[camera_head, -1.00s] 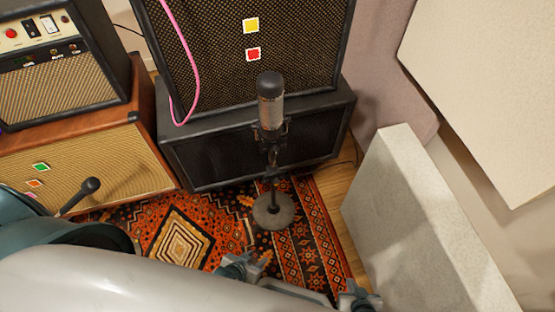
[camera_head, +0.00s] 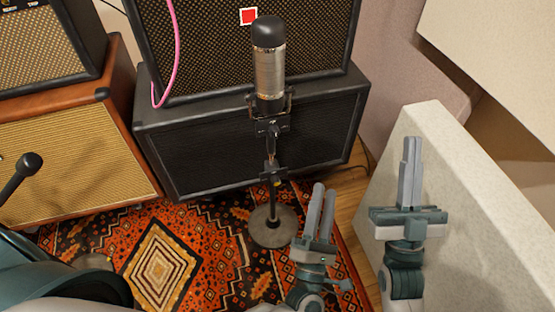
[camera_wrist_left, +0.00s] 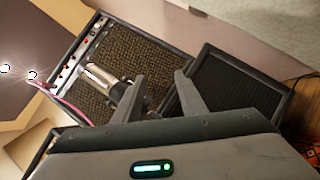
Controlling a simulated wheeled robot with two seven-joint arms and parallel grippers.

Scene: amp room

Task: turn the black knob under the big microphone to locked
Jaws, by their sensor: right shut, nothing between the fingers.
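The big microphone (camera_head: 269,70) has a silver body and a black top, upright on a stand with a round base (camera_head: 274,227) on the rug. Below it is a dark mount fitting (camera_head: 272,128), and lower on the pole a black clamp (camera_head: 272,173) with a small yellow mark. Which of these bears the knob is too small to tell. My left gripper (camera_head: 324,205) is open and empty, right of the pole and below the clamp. In the left wrist view the microphone (camera_wrist_left: 101,76) shows beyond its parted fingers (camera_wrist_left: 160,92). My right gripper (camera_head: 411,158) is shut and empty, farther right, pointing up.
Black speaker cabinets (camera_head: 245,150) stand close behind the microphone. A brown amplifier cabinet (camera_head: 75,150) is at left, with a small black microphone (camera_head: 28,165) before it. A pale panel (camera_head: 455,190) is at right, behind my right gripper. The patterned rug (camera_head: 190,235) is mostly clear.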

